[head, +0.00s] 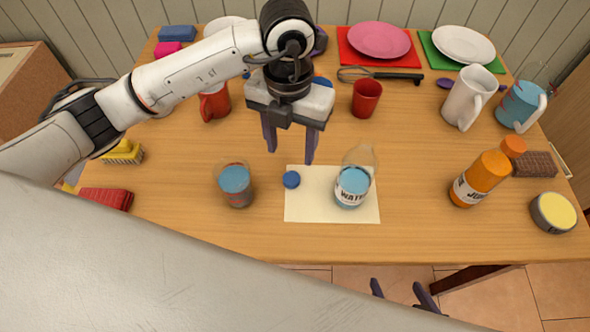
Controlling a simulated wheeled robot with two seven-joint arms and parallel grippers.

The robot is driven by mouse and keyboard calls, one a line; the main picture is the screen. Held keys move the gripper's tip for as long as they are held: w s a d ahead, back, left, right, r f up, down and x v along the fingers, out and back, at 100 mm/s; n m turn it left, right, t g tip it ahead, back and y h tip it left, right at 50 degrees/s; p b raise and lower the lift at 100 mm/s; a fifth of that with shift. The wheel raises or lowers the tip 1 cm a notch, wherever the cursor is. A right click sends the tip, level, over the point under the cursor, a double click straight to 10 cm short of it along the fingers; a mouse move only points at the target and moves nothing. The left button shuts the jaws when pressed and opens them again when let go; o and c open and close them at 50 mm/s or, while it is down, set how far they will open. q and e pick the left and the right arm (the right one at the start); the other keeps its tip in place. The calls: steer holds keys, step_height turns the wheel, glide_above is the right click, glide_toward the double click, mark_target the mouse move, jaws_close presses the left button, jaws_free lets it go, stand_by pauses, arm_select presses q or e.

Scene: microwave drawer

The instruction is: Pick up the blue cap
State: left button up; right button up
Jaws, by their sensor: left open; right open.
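The small round blue cap (291,179) lies at the left edge of a cream sheet (330,212) on the wooden table. A clear bottle labelled WATER (352,188) is on the sheet to the right of the cap. My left gripper (290,156) is open and empty, fingers pointing down, above and just behind the cap. It is not touching the cap. My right gripper (404,290) shows only as fingertips beyond the table's front edge. It is open and empty, well away from the cap.
A glass of blue liquid (235,184) stands left of the cap. An orange juice bottle (480,180) is at right. The table (420,235) is bare near the front edge.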

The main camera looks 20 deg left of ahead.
mark_target(291, 178)
arm_select(q)
step_height(291, 178, down, 10)
steer(key=shift+r+p, duration=0.1)
steer(key=shift+p, duration=0.4)
steer(key=c, duration=1.1)
step_height(291, 178, up, 10)
steer(key=shift+b, duration=0.3)
steer(key=shift+r, duration=0.1)
